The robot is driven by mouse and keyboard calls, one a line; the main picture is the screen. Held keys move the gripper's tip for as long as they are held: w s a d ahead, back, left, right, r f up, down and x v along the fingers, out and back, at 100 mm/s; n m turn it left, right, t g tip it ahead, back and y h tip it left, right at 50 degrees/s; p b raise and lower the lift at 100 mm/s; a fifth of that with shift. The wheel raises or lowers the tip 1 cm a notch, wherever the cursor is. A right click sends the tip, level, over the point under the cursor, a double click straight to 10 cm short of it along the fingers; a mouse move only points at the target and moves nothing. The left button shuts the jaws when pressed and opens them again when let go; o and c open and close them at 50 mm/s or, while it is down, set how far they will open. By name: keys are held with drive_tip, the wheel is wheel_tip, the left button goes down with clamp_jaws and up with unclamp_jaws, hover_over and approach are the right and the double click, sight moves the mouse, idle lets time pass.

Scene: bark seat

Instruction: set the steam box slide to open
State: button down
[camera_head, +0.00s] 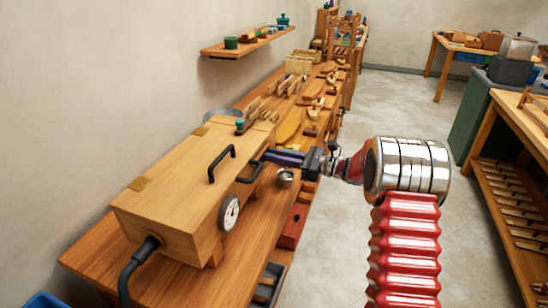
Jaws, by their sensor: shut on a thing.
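The steam box (170,200) is a long wooden box on the workbench at the left. It has a black bar handle (221,163) on its lid, a round white gauge (230,212) on its front and a black hose at its near end. A second black handle (247,178), seemingly the slide's, sticks out at the box's far right end. My gripper (268,156) reaches in from the right, its fingers shut at this handle. The fingers partly hide the grip, and the slide's own position cannot be made out.
A small metal cup (285,177) stands on the workbench (210,280) just below my gripper. Wooden pieces and tools crowd the bench beyond the box. A red box (293,227) sits below the bench's edge. The floor to the right is clear.

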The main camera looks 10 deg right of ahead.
drive_tip(key=c, duration=1.7)
unclamp_jaws()
drive_tip(key=shift+w+d+r, duration=0.1)
drive_tip(key=shift+w+d, duration=0.05)
drive_tip(key=shift+w, duration=0.15)
drive_tip(key=shift+o, duration=0.3)
drive_tip(key=shift+s, duration=0.1)
drive_tip(key=v, duration=1.3)
drive_tip(key=shift+s+d, duration=0.25)
drive_tip(key=shift+d, duration=0.05)
